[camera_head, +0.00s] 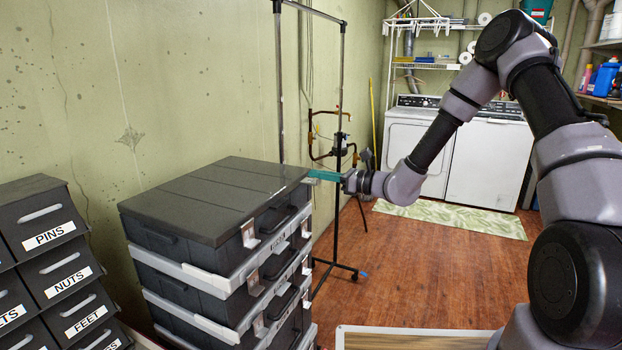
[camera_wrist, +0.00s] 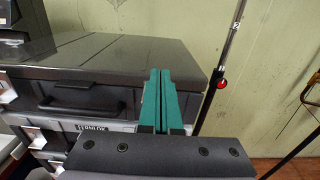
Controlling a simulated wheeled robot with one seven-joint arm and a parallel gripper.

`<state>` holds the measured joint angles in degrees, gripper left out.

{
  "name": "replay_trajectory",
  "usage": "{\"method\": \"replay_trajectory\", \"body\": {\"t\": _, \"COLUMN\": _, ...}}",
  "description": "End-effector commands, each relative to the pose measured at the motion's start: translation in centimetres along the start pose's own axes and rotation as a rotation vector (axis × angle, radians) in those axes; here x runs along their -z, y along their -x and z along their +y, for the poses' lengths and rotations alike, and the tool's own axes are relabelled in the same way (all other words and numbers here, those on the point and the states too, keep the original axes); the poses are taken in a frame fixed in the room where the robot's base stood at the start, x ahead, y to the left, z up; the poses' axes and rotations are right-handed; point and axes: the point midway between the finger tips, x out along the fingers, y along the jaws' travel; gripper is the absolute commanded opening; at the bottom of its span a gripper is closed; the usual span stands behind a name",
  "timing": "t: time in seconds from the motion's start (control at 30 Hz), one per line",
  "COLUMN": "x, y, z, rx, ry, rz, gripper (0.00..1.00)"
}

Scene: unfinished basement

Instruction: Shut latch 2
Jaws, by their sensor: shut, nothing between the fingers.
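A stack of dark grey cases (camera_head: 215,200) with light grey frames stands in the middle of the head view. Its front face has a handle (camera_head: 280,220) and pale latches, one near the top case's left front corner (camera_head: 250,235) and others lower down. No latch number is readable, so I cannot tell which one is latch 2. My gripper (camera_head: 312,174) has teal fingers, closed together and empty, at the top case's right front corner. In the wrist view the shut fingers (camera_wrist: 160,78) overlap the top case's right end (camera_wrist: 190,62). They hide part of that corner; contact cannot be told.
Labelled dark bins (camera_head: 50,262) stand at the left. A metal rack (camera_head: 340,130) rises behind the stack, by the green wall. A washer and dryer (camera_head: 490,165) and a patterned rug (camera_head: 450,220) are at the back. The wooden floor right of the stack is mostly clear.

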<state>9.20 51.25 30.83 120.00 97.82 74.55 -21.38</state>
Motion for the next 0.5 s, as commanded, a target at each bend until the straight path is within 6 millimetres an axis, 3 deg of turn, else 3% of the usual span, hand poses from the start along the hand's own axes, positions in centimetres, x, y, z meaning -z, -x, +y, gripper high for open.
{"method": "replay_trajectory", "body": {"t": 0.5, "x": 2.7, "y": 0.0, "z": 0.0, "rx": 0.000, "ry": 0.000, "rz": 0.000, "gripper": 0.00}}
